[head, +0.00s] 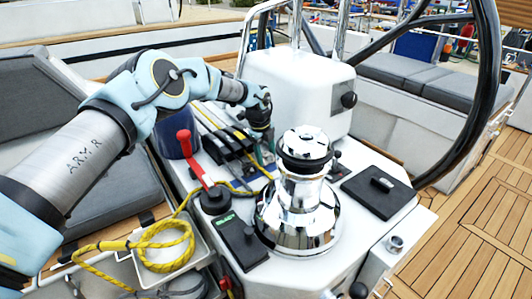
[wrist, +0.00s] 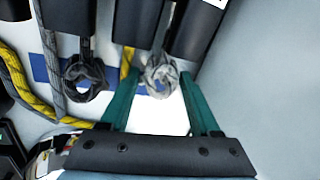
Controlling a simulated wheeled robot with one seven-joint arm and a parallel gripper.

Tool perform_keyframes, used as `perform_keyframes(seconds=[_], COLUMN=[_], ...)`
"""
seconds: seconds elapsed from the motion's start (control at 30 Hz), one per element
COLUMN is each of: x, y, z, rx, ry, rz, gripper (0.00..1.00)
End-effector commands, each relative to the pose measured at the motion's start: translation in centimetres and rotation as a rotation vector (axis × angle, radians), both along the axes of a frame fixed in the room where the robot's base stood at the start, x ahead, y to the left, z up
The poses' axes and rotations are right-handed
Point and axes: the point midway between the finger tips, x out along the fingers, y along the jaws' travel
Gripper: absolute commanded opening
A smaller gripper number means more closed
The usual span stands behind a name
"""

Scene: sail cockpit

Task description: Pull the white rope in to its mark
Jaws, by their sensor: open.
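In the wrist view, the white rope is a pale grey-white looped end (wrist: 161,78) hanging below a dark clutch. My gripper (wrist: 158,84) has two green fingers spread apart, one on each side of this loop in the picture. I cannot tell whether they touch it. A blue band (wrist: 40,68) runs across the white surface behind the ropes, partly hidden by the loops and fingers. In the head view, my gripper (head: 262,138) is down beside the black clutches, and the white rope cannot be made out there.
A dark grey rope loop (wrist: 86,78) hangs left of the white one, with a yellow rope (wrist: 22,90) further left. Black clutches (head: 228,142), a red-handled lever (head: 190,155), a chrome winch (head: 302,195) and a white housing (head: 298,88) crowd the console.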

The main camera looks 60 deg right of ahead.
Motion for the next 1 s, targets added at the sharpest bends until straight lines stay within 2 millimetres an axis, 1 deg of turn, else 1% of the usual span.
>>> perform_keyframes(seconds=[0.1, 0.33, 0.8, 0.9, 1.0], x=[0.0, 0.0, 0.01, 0.01, 0.02], y=[-0.09, -0.09, -0.08, -0.08, -0.08], z=[-0.35, -0.41, -0.37, -0.36, -0.36], rx=[-0.001, -0.001, -0.001, -0.001, -0.001], ry=[-0.001, -0.001, -0.001, -0.001, -0.001], rz=[0.0, 0.0, 0.0, 0.0, 0.0], gripper=[0.63, 0.63, 0.1, 0.0, 0.0])
